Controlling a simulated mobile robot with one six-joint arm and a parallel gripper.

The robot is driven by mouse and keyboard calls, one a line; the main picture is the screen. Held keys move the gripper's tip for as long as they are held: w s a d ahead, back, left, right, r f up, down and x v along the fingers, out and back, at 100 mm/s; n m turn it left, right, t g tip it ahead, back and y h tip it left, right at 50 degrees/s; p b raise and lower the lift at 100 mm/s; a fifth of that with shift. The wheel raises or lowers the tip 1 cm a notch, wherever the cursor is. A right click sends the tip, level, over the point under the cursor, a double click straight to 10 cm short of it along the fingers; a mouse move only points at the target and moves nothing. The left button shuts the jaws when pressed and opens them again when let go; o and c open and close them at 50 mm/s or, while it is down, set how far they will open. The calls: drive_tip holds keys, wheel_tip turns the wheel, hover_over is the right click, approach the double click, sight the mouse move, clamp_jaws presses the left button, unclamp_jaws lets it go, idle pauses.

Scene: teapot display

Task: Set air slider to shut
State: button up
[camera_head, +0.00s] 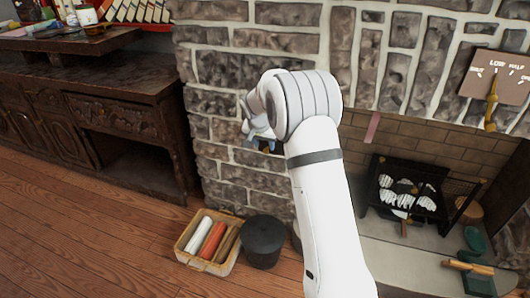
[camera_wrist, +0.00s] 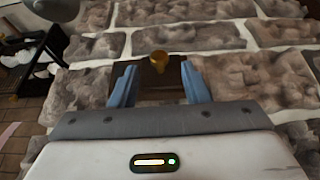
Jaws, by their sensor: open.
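In the wrist view, a brass knob (camera_wrist: 159,62) stands out from a dark brown plate (camera_wrist: 147,78) on the stone wall. My gripper (camera_wrist: 157,78) is open, its blue fingers on either side of the knob in the picture; contact cannot be told. No markings are readable on this plate. In the head view, my gripper (camera_head: 262,146) is in front of the stone wall left of the fireplace, partly hidden by my arm. A brown plate (camera_head: 485,82) marked with low and half holds a brass lever (camera_head: 491,105). I cannot tell which is the air slider.
A fireplace grate (camera_head: 412,196) stands right of my arm. A dark bucket (camera_head: 263,243) and a box (camera_head: 183,250) of coloured rolls are on the floor below. A carved wooden cabinet (camera_head: 120,80) stands at left. The wooden floor in front is clear.

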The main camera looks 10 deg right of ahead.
sight(266, 150)
drive_tip(key=shift+b+x, duration=0.4)
drive_tip(key=shift+x, duration=1.35)
clamp_jaws()
drive_tip(key=shift+s, duration=0.1)
